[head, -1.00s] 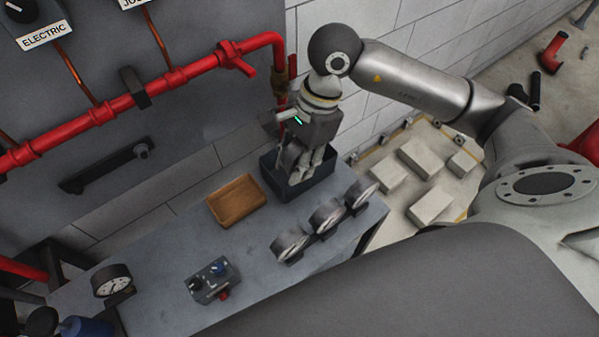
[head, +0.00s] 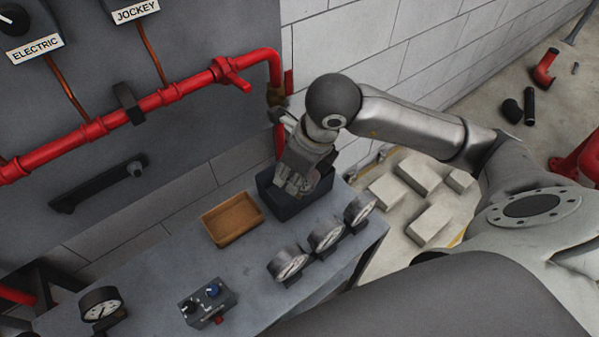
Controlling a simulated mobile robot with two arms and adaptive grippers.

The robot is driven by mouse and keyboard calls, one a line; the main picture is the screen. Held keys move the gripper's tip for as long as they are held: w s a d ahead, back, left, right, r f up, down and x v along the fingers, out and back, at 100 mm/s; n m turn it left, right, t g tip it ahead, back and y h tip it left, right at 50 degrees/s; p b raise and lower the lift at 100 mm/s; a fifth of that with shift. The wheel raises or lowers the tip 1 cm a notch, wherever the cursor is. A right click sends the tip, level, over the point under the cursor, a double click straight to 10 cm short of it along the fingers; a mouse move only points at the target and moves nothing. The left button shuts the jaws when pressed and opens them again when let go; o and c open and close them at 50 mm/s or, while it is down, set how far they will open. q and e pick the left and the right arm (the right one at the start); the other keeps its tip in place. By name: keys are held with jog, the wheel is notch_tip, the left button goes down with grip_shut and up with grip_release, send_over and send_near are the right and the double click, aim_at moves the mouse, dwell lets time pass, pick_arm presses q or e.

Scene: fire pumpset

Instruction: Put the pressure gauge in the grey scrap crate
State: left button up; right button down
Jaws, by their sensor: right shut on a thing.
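The scrap crate is a dark grey open box (head: 296,209) at the back right of the bench. My right gripper (head: 292,186) points down at the crate's opening, its fingers at or just inside the rim. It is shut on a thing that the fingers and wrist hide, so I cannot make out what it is. Three round white-faced gauges (head: 326,236) stand in a slanting row in front of the crate. Another round gauge (head: 100,305) with a black rim stands at the bench's left end. My left gripper is not in view.
A brown tray (head: 228,238), empty, sits left of the crate. A small control box with knobs (head: 208,303) is on the front of the bench (head: 165,270). A red pipe (head: 190,88) runs behind and turns down near my right wrist. Pale blocks (head: 428,222) lie on the floor at right.

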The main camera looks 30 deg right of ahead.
jog(key=w+d+f+p, duration=0.1)
jog(key=w+d+f, duration=0.1)
jog(key=f, duration=0.1)
jog(key=w+d+f+p, duration=0.1)
jog(key=w+d+f, duration=0.1)
jog(key=w+f, duration=0.1)
jog(key=w+d+f+p, duration=0.1)
jog(key=w+d+f, duration=0.1)
jog(key=f, duration=0.3)
jog(key=shift+w+d, duration=0.3)
jog(key=shift+w, duration=0.2)
jog(key=shift+f, duration=0.25)
jog(key=c, duration=1.4)
grip_release()
jog(key=shift+c, duration=0.2)
